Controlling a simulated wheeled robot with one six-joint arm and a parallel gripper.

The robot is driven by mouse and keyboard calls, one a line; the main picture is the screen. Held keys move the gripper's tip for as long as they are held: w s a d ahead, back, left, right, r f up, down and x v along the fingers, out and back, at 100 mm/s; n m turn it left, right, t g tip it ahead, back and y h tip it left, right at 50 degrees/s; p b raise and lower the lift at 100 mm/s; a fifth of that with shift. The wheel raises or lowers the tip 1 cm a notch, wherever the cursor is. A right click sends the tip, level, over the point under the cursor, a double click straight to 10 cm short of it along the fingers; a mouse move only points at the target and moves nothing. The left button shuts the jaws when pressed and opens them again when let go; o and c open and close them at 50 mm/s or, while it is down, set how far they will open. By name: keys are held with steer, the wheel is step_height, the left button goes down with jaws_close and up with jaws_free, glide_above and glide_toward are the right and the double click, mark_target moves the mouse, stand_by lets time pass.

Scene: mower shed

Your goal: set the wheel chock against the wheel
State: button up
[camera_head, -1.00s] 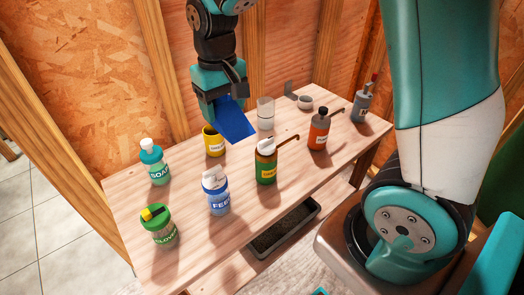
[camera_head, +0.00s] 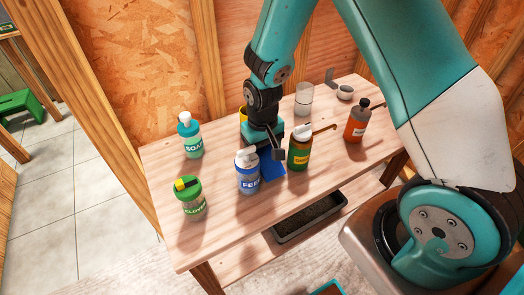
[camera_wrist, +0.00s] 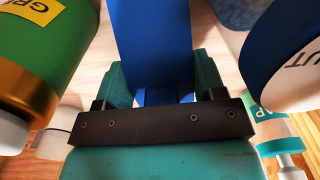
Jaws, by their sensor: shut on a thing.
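The wheel chock (camera_head: 273,171), a blue block, is low over the wooden bench, between the blue-labelled bottle and the green bottle. My gripper (camera_head: 265,146) is shut on it, pointing down. In the wrist view the chock (camera_wrist: 150,40) stands out between my gripper's teal fingers (camera_wrist: 160,88). I cannot tell whether the chock touches the bench. No wheel can be made out in these views.
The blue-labelled bottle (camera_head: 246,175) and the green bottle (camera_head: 299,150) stand close on either side of my gripper. The soap bottle (camera_head: 190,138), green jar (camera_head: 188,200), orange bottle (camera_head: 357,124) and clear glass (camera_head: 304,98) share the bench (camera_head: 225,225). A black tray (camera_head: 308,220) lies below.

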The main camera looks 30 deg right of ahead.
steer(key=shift+f, duration=0.55)
steer(key=shift+f, duration=0.1)
steer(key=o, duration=1)
